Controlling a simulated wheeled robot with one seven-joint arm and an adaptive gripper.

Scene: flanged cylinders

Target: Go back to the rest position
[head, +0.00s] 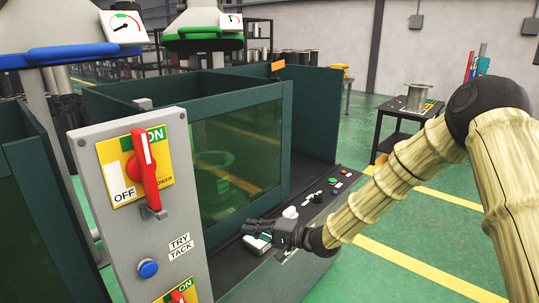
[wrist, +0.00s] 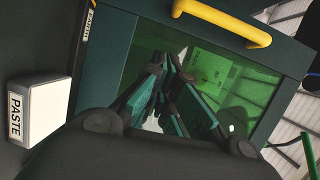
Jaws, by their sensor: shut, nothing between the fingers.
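My gripper (head: 262,236) is at the end of my sleeved arm in the head view, low over the control ledge in front of the green-glass booth. In the wrist view my gripper (wrist: 168,75) is shut with nothing between its fingers. Its fingers point toward the booth's green window (wrist: 215,85). A white block (wrist: 40,110) labelled PASTE sits to the left of the fingers in the wrist view, apart from them. I cannot tell whether the fingertips touch anything on the ledge.
A grey control box (head: 140,200) with a red power lever (head: 144,165) stands left of my gripper. The ledge carries several buttons (head: 318,197). A dark cart (head: 400,125) holds a metal flanged cylinder (head: 418,97) at the right. Green floor (head: 430,230) is open at the right.

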